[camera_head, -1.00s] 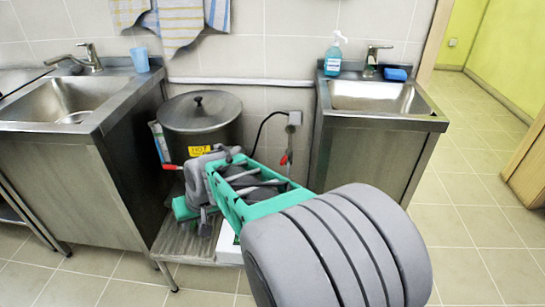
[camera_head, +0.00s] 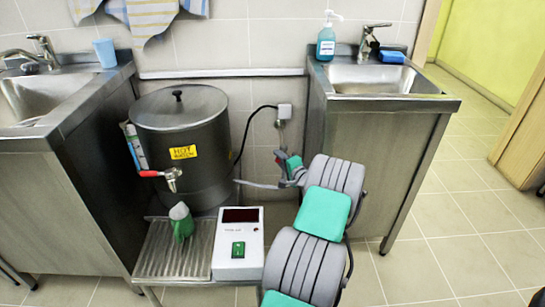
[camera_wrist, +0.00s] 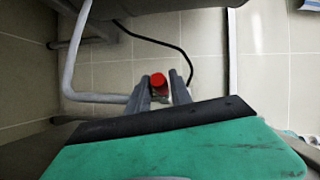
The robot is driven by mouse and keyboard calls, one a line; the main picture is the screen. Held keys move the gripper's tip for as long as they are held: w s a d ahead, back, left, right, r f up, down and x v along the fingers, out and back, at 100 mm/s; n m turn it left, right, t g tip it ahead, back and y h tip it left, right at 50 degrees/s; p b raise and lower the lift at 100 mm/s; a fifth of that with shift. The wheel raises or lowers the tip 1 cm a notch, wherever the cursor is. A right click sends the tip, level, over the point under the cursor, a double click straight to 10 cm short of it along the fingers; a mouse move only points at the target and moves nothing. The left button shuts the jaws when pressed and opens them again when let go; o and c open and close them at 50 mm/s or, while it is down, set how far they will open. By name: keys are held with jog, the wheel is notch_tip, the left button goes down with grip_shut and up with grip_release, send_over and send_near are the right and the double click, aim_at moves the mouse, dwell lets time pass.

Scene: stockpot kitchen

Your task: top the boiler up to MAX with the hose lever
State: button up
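The boiler (camera_head: 190,135) is a lidded steel pot with a yellow hot-water label, standing behind the slatted bench. A narrow gauge strip (camera_head: 135,147) is on its left side; its level and MAX mark are too small to read. A red-handled tap (camera_head: 172,178) is on its front. A grey hose pipe (camera_head: 258,185) runs from its lower right and shows in the wrist view (camera_wrist: 70,65). My gripper (camera_head: 285,165) is at the wall right of the boiler. In the wrist view its fingers (camera_wrist: 160,88) stand apart either side of the red lever end (camera_wrist: 158,80); contact is unclear.
A green and grey jug (camera_head: 181,222) stands on the slatted bench (camera_head: 160,258), beside a white box (camera_head: 238,255) with a dark display. A steel sink cabinet (camera_head: 380,160) stands close right of my arm, another (camera_head: 85,180) at left. A black cable (camera_head: 243,135) hangs from a wall socket.

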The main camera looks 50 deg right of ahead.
jog(key=x, duration=0.3)
jog(key=shift+w+d+b, duration=0.1)
jog(key=shift+w+b, duration=0.1)
jog(key=shift+b, duration=0.1)
jog(key=shift+c, duration=0.3)
grip_shut()
jog(key=shift+f, duration=0.1)
dwell(0.8)
